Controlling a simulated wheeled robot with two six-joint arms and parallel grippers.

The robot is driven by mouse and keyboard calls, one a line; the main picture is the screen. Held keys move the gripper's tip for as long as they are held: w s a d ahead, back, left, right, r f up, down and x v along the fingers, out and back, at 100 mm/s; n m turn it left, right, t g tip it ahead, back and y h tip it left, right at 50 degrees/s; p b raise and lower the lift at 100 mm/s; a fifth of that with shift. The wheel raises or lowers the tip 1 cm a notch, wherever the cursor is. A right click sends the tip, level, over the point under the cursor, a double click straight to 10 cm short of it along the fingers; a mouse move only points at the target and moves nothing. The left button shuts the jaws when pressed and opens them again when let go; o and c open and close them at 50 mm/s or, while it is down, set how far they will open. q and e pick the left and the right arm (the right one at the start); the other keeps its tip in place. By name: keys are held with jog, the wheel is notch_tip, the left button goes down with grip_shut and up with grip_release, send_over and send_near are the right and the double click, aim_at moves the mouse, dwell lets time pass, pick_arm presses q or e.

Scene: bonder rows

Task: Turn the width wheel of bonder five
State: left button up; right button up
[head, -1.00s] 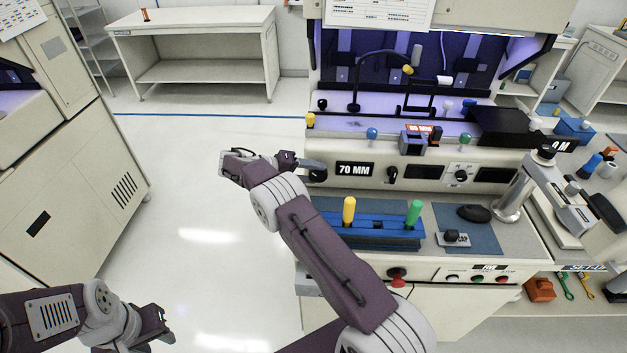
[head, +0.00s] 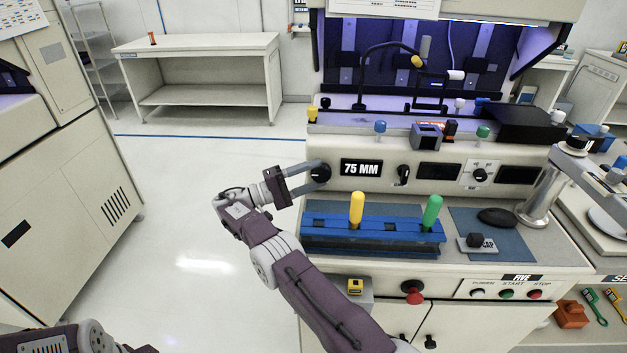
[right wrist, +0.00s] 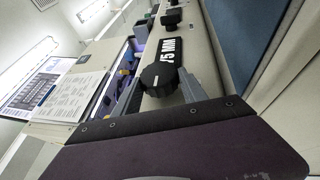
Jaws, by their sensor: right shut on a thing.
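The width wheel (head: 321,172) is a black round knob with a pale mark, on the cream front panel of the bonder labelled FIVE (head: 522,277). In the right wrist view the wheel (right wrist: 160,77) sits between the fingers, and the display (right wrist: 171,49) shows partly. My left gripper (head: 140,349) is mostly cut off at the bottom left edge; its jaws are unclear.
Another black knob (head: 403,174) sits right of the display. Below the panel, a blue fixture (head: 390,231) has upright yellow and green handles. A red button (head: 413,292) is on the lower front. Clear floor (head: 185,210) lies left of the bonder.

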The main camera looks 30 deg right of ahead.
pick_arm(q)
jog(key=shift+f, duration=0.2)
pick_arm(e)
jog(key=shift+f, duration=0.1)
jog(key=o, duration=1.4)
jog(key=shift+c, duration=0.2)
